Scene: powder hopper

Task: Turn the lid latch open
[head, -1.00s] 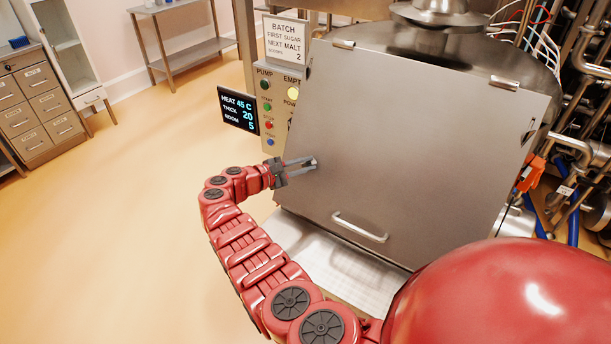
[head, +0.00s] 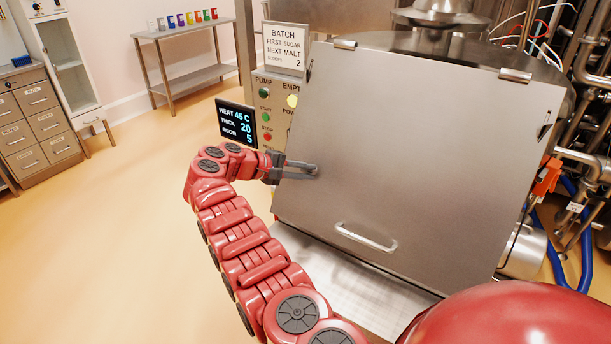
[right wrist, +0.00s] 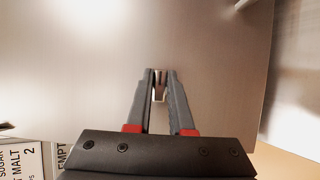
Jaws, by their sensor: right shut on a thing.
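The hopper's large flat steel lid (head: 420,150) is closed, with a pale bar handle (head: 366,238) near its lower edge. My right gripper (head: 314,171) reaches the lid's left part from the left. In the right wrist view its two grey fingers (right wrist: 159,75) come together on a small metal latch (right wrist: 159,92) that stands out from the lid. In the head view the fingers hide the latch, so its turned angle cannot be told there. My left gripper is not in view.
A control panel with lamps and buttons (head: 266,117), a display (head: 237,121) and a batch sign (head: 285,46) stand close left of the lid. Pipes (head: 590,70) and blue hoses crowd the right. The floor at left is clear, before a shelf (head: 190,50) and drawers (head: 40,120).

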